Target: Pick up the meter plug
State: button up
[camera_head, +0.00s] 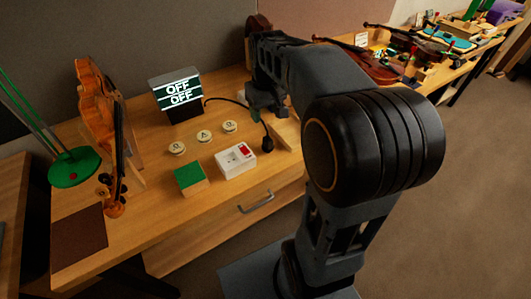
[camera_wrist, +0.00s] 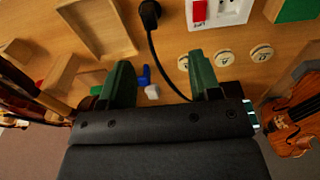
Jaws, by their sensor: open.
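The black meter plug (camera_head: 267,143) lies on the bench just right of the white socket box. A black cable (camera_head: 232,101) runs from it towards the meter (camera_head: 176,97), whose screen reads OFF twice. In the wrist view the plug (camera_wrist: 150,12) is at the top edge, partly cut off, with its cable (camera_wrist: 163,65) curving down towards the right finger. My gripper (camera_wrist: 160,80) is open, its two green fingers apart and not touching the plug. In the head view my gripper (camera_head: 262,101) hangs above the bench, behind the plug.
The socket box (camera_head: 236,160) has a red switch. Several round tokens (camera_head: 203,136) and a green-topped block (camera_head: 190,177) are close by. A wooden tray (camera_wrist: 97,28) is beside the plug. A small blue item (camera_wrist: 143,77) shows between my fingers. A violin (camera_head: 97,100) stands at left.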

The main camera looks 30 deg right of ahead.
jog(key=w+d+f+g+b, duration=0.1)
jog(key=w+d+f, duration=0.1)
jog(key=w+f, duration=0.15)
send_over(268, 139)
notch_tip(268, 139, down, 7)
jog(key=shift+w+r+b, duration=0.15)
jog(key=shift+b, duration=0.15)
jog(key=shift+f, duration=3.25)
jog(key=shift+c, duration=0.2)
jog(key=c, duration=0.9)
